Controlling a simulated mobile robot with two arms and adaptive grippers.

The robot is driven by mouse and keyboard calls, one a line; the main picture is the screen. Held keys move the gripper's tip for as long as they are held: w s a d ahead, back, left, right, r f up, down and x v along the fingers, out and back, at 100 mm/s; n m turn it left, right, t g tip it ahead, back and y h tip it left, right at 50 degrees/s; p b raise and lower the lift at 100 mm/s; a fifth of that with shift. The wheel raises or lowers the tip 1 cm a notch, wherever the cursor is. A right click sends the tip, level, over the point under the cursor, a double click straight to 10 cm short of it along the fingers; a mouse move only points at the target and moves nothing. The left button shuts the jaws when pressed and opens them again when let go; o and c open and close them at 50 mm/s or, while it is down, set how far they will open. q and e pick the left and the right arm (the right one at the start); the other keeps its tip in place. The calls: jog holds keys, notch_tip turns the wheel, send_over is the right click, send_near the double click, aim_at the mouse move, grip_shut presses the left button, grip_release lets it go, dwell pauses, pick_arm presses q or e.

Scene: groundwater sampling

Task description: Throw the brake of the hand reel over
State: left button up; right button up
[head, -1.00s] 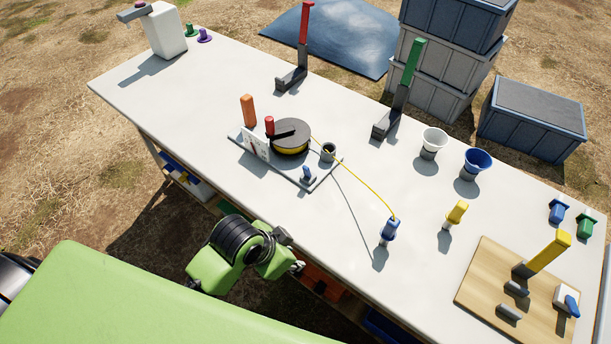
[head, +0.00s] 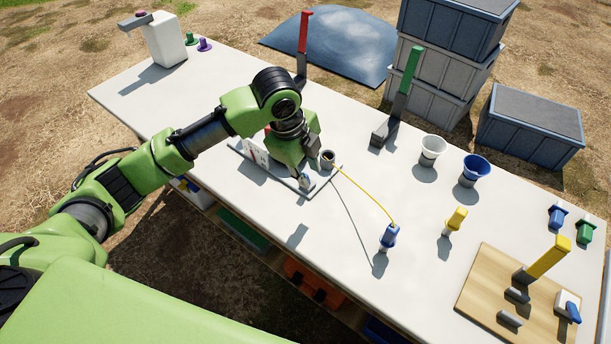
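The hand reel's grey base plate (head: 262,167) lies on the white table, with a white scale panel (head: 255,152) at its left. My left arm reaches in from the left and covers the reel's drum and crank. My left gripper (head: 304,178) points down at the right front of the plate, where the small blue-topped brake lever is. The lever is mostly hidden, so I cannot tell whether the fingers touch it or how far they are open. My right gripper is not in view.
A yellow line (head: 365,190) runs from the reel to a blue probe (head: 389,237). Red (head: 304,32) and green (head: 411,68) upright levers stand behind. White (head: 433,147) and blue (head: 476,168) cups stand right.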

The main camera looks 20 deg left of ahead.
pick_arm(q)
jog(key=w+a+r+m, duration=0.1)
jog(key=w+a+r, duration=0.1)
jog(key=a+r, duration=0.2)
jog(key=shift+y, duration=0.3)
jog(key=x, duration=1.4)
jog(key=shift+w+d+p, duration=0.15)
jog(key=shift+d+p, duration=0.1)
jog(key=shift+p, duration=0.05)
grip_shut()
